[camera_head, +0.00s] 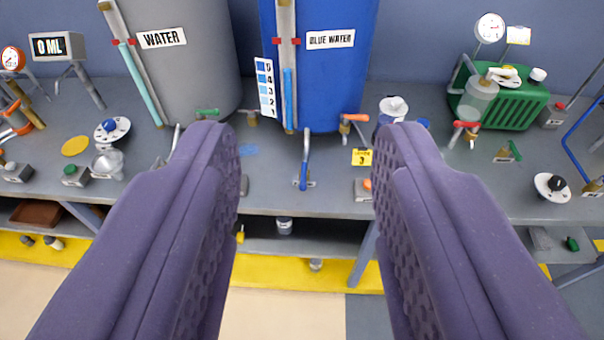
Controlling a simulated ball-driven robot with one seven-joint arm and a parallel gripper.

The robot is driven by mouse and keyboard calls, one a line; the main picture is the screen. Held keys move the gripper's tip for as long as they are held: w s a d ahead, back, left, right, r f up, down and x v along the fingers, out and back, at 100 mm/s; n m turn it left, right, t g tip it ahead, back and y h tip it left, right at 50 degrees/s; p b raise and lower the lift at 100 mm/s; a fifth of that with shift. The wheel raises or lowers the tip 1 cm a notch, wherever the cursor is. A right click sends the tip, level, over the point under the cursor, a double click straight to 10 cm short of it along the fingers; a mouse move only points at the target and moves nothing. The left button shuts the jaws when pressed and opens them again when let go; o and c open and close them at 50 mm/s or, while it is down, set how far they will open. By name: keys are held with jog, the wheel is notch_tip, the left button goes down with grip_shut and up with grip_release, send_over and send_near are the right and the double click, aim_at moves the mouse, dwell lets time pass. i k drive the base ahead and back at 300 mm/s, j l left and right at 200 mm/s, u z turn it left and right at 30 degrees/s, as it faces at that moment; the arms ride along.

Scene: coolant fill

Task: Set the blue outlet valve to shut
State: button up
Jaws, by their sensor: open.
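The blue tank (333,85) labelled "BLUE WATER" stands upright at the back of the bench. At its lower right is a valve with an orange handle (355,117) pointing right, above a yellow tag (361,157) reading 3. In front of the tank, an upright blue lever (304,165) stands on a small mount. Which of these is the blue outlet valve is not labelled legibly. My gripper (303,135) is open and empty, its two purple fingers wide apart. In the picture, the lever and orange handle lie between the fingers.
The grey "WATER" tank (185,60) stands left, with a green-handled valve (207,113). A green machine (505,100) with a red-handled valve (465,125) stands right. Dials, buttons and pipes crowd both bench ends. A lower shelf (285,245) holds small jars.

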aim_at(303, 186)
jog(key=i+j, duration=0.1)
jog(key=i, duration=0.35)
jog(key=i+j+z, duration=0.1)
jog(key=i, duration=0.35)
